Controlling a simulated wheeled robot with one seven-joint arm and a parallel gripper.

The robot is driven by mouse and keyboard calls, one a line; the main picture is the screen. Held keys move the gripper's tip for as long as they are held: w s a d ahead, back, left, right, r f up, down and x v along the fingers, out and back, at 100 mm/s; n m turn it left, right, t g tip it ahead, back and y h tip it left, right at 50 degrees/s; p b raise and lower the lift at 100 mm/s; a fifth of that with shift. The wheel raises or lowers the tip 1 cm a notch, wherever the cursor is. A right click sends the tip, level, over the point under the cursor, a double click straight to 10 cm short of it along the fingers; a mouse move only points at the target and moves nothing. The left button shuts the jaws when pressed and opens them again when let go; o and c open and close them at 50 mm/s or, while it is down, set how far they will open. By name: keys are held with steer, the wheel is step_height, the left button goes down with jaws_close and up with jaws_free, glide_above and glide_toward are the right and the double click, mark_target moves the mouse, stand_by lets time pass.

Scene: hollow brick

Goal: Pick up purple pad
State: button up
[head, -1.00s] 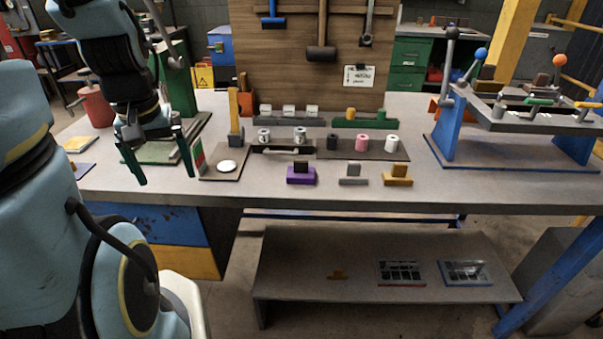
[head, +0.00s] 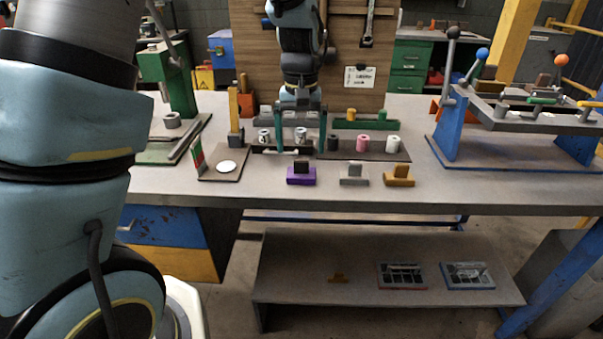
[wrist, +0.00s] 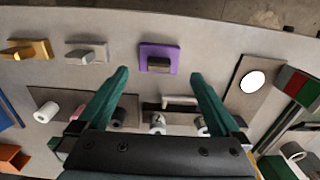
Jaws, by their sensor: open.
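The purple pad (head: 301,178) lies near the front edge of the workbench, with a dark block on top of it. In the wrist view the purple pad (wrist: 159,57) is beyond my fingertips, roughly midway between them, its dark block facing the camera. My gripper (head: 293,148) is open and empty. It hangs fingers down behind the pad in the head view, above the dark tray with the white rolls. The green fingers also show in the wrist view (wrist: 162,76), spread wide and apart from the pad.
Grey (head: 353,174) and yellow (head: 398,176) pads with blocks stand right of the purple one. A dark plate with a white disc (head: 227,166) lies to its left. Black, pink (head: 362,143) and white rolls stand behind. The bench in front of the purple pad is clear.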

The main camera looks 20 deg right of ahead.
mark_target(301, 160)
steer(key=shift+w+d+f+p, duration=0.1)
steer(key=shift+f+p, duration=0.9)
steer(key=shift+f, duration=2.7)
steer(key=c, duration=1.2)
step_height(301, 160, up, 10)
steer(key=shift+r+b, duration=0.1)
steer(key=shift+b, duration=0.9)
steer(key=shift+c, duration=0.2)
steer(key=o, duration=1)
steer(key=c, duration=0.7)
